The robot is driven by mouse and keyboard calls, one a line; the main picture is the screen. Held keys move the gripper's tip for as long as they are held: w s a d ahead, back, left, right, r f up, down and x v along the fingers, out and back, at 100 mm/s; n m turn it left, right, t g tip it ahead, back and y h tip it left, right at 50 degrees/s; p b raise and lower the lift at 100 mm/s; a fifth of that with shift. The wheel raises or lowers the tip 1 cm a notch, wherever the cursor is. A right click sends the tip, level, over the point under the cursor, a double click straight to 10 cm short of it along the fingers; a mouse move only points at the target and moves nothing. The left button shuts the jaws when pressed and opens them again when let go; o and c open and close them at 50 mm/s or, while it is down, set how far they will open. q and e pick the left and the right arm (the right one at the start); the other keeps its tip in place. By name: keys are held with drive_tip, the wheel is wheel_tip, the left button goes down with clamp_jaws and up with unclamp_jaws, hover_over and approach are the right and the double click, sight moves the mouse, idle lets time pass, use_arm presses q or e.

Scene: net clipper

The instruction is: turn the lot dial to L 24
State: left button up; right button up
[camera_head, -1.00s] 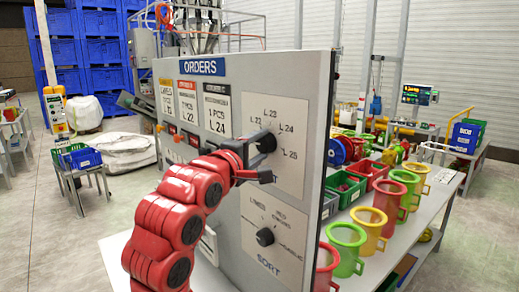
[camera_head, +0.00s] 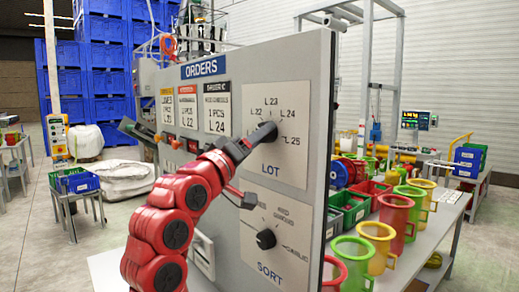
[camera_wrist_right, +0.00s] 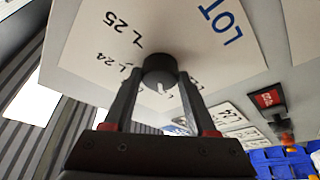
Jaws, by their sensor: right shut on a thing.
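The lot dial (camera_head: 267,131) is a round black knob on a white plate marked L 22 to L 25 on the grey panel. My right gripper (camera_head: 260,134) reaches it from the left and partly hides it in the head view. In the right wrist view the two dark fingers of the gripper (camera_wrist_right: 158,90) are shut on the sides of the dial (camera_wrist_right: 158,68). A white mark on the knob points down in that view, away from the L 25 label; the label it faces is partly hidden, so I cannot read it. My left gripper is not in view.
Below is the black SORT dial (camera_head: 266,239). Three order cards hang left of the lot plate; the right one (camera_head: 217,108) reads 1 PCS L 24. Coloured mugs (camera_head: 397,215) and small bins (camera_head: 349,207) stand on the table right of the panel.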

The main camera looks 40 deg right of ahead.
drive_tip(key=shift+w+f+m+g+h, duration=0.15)
drive_tip(key=shift+m+g+h, duration=0.3)
drive_tip(key=shift+m, duration=0.75)
drive_tip(key=m+g, duration=0.1)
drive_tip(key=m, duration=0.1)
drive_tip(key=shift+w+m+h, duration=0.1)
drive_tip(key=shift+m+h, duration=0.15)
drive_tip(key=shift+m, duration=0.05)
drive_tip(key=shift+w+a+r+m+g+y+p, duration=0.25)
drive_tip(key=shift+m+g+p, duration=1.2)
drive_tip(key=shift+m, duration=2.3)
drive_tip(key=shift+w+d+m+g+y+p, duration=0.15)
drive_tip(key=shift+m+g+y+p, duration=0.5)
drive_tip(key=shift+m+g, duration=2.2)
drive_tip(key=shift+w+r+m+g+y+p, duration=0.15)
drive_tip(key=shift+m+g+p, duration=1)
drive_tip(key=shift+m, duration=3.45)
drive_tip(key=shift+s+t+p, duration=0.1)
drive_tip(key=shift+t+p, duration=0.2)
drive_tip(key=o, duration=1.4)
drive_tip(key=shift+f, duration=0.1)
drive_tip(key=shift+c, duration=0.2)
